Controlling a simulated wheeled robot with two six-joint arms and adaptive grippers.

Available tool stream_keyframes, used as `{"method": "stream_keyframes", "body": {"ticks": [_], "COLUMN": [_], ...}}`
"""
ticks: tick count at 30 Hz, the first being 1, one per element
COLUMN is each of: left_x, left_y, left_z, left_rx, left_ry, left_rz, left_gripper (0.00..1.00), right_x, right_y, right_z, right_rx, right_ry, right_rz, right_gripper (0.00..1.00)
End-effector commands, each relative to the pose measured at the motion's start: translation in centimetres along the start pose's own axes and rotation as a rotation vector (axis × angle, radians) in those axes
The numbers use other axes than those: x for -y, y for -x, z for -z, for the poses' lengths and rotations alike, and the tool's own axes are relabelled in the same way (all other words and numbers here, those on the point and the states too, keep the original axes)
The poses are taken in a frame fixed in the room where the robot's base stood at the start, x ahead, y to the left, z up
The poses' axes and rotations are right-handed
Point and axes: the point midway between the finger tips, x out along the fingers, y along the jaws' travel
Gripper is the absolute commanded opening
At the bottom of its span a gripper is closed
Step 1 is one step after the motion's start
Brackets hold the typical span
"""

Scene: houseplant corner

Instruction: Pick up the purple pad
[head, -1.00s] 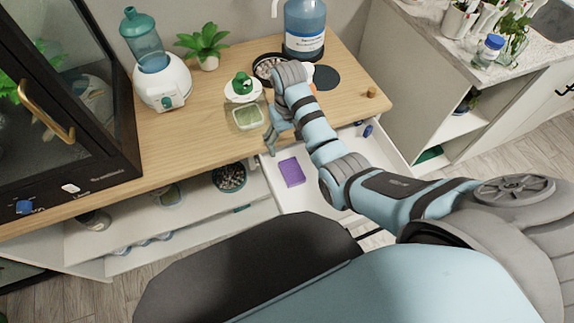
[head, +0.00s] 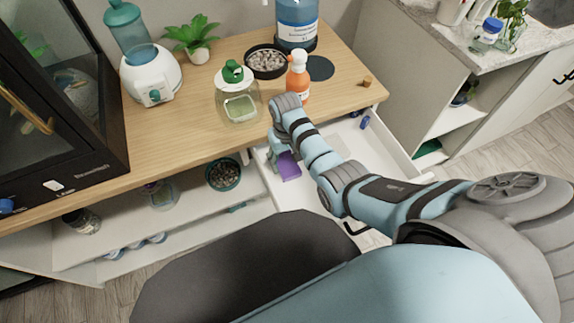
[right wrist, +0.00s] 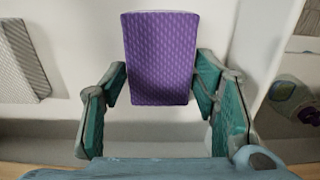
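The purple pad (head: 288,166) lies in the open white drawer (head: 335,135), partly hidden by my right gripper in the head view. In the right wrist view the pad (right wrist: 160,58) is a textured purple block, its lower end between the open fingers of my right gripper (right wrist: 163,100). The fingers stand on both sides of it, with a small gap visible at its lower part; contact cannot be told for certain. In the head view my right gripper (head: 278,160) is over the left part of the drawer. My left gripper is not in view.
A small blue item (head: 364,122) lies at the drawer's right. Open shelves (head: 150,225) lie to the left.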

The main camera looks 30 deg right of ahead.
Motion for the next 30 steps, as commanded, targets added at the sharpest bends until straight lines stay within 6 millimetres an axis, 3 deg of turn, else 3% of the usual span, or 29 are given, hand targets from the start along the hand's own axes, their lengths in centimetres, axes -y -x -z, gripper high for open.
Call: {"method": "stream_keyframes", "body": {"ticks": [1, 3, 12, 17, 20, 30], "left_x": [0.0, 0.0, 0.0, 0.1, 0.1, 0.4], "left_y": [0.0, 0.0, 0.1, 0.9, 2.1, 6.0], "left_z": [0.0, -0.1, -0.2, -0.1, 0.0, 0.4], "left_rx": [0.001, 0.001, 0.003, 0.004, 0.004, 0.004], "left_ry": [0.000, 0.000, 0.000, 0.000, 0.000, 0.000], "left_rz": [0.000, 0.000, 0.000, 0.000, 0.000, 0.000], "left_gripper": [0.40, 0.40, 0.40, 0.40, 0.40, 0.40], "right_x": [0.0, 0.0, 0.0, 0.0, 0.0, 0.0], "right_y": [0.0, 0.0, 0.2, 1.8, 4.1, 15.2], "right_z": [0.0, 0.0, 0.0, 0.1, 0.1, 0.1], "right_rx": [0.000, 0.000, -0.001, -0.001, -0.003, -0.004], "right_ry": [0.000, 0.000, 0.000, 0.000, 0.000, 0.000], "right_rz": [0.000, 0.000, 0.000, 0.000, 0.000, 0.000], "right_gripper": [0.41, 0.32, 0.32, 0.32, 0.32, 0.32]}}
